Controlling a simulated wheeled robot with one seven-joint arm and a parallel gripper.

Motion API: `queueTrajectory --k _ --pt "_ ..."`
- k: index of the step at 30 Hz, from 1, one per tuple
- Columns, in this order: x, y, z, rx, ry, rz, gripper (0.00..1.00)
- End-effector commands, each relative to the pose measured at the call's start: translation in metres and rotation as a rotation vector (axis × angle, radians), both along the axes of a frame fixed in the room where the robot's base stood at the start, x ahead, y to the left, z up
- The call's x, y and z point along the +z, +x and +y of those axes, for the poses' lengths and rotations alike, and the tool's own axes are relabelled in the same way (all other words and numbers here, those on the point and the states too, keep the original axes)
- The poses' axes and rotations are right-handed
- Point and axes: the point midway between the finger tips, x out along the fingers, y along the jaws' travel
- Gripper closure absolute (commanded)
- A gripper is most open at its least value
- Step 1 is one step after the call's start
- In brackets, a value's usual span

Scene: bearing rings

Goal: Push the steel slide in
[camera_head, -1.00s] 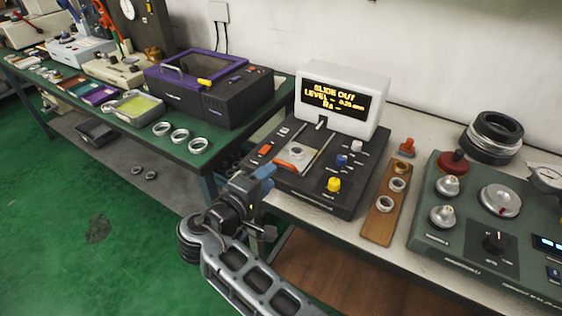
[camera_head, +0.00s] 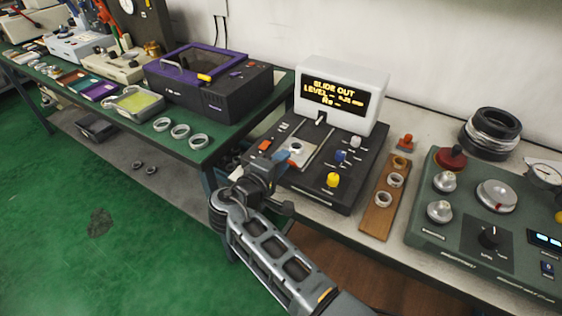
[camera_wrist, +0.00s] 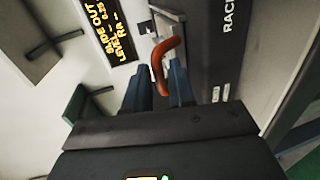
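The steel slide (camera_head: 301,152) sits in the black tester (camera_head: 318,196), whose screen (camera_head: 333,92) reads "SLIDE OUT". My gripper (camera_head: 278,160) is at the tester's front left edge, by the near end of the slide, and its blue fingers hide part of that end. In the wrist view my two fingers (camera_wrist: 160,88) stand apart with a narrow gap. An orange-red bent handle (camera_wrist: 166,58) reaches down into that gap. I cannot tell whether the fingers touch it. The screen also shows in the wrist view (camera_wrist: 105,28).
Yellow (camera_head: 333,180), blue and white knobs stand on the tester right of the slide. A wooden board (camera_head: 380,205) with rings and a green control unit (camera_head: 470,235) lie further right. A green bench (camera_head: 215,160) with rings and a purple-lidded box (camera_head: 205,80) is at left.

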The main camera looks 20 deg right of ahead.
Motion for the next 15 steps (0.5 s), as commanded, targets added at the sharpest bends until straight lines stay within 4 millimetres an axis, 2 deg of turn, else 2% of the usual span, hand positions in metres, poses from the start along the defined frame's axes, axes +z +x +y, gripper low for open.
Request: queueTrajectory --k 1,7,15 --pt "-0.0001 -0.0001 0.0001 0.0 0.0 0.0 0.81" --pt "-0.0002 -0.0001 0.0002 0.0 0.0 0.0 1.0" --pt "-0.0004 -0.0003 0.0003 0.0 0.0 0.001 1.0"
